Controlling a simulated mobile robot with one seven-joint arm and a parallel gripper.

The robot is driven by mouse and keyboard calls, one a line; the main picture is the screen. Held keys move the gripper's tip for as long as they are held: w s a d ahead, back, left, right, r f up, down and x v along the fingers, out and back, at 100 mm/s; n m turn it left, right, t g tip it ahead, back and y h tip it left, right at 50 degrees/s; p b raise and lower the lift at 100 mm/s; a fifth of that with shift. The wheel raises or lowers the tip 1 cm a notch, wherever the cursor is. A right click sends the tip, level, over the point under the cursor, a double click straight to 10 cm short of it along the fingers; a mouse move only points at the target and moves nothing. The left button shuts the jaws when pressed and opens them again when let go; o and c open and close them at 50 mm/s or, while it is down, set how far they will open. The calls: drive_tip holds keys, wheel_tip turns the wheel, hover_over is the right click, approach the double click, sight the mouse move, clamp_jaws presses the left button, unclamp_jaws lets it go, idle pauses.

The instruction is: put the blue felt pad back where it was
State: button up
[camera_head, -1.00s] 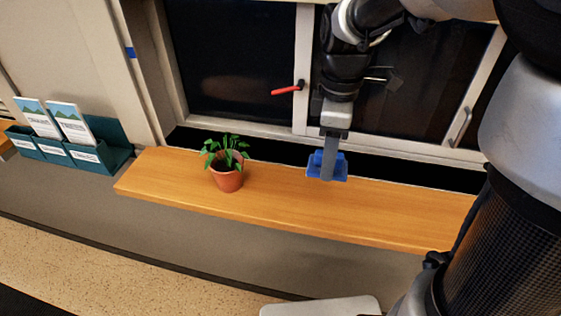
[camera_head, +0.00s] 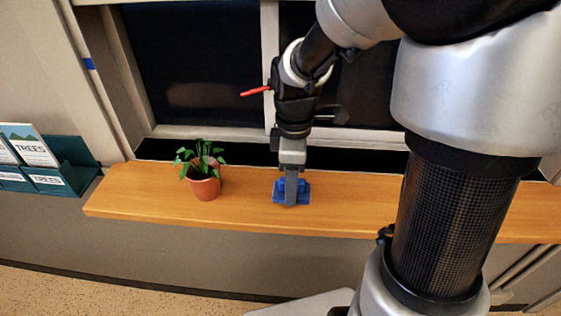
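The blue felt pad (camera_head: 304,197) is at my gripper's fingertips, over the wooden sill shelf (camera_head: 245,210), right of the potted plant. My gripper (camera_head: 291,197) points down, with a grey finger in front of the pad and blue showing on both sides of it. The fingers appear closed on the pad. Whether the pad touches the shelf or hangs just above it, I cannot tell. The far finger is hidden.
A potted plant (camera_head: 205,186) stands on the shelf to the left. A teal leaflet rack (camera_head: 62,181) is at the far left. A window with a red handle (camera_head: 256,92) is behind. The shelf between plant and pad is bare.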

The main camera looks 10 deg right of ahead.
drive_tip(key=shift+f, duration=0.75)
drive_tip(key=shift+f, duration=0.15)
drive_tip(key=o, duration=1)
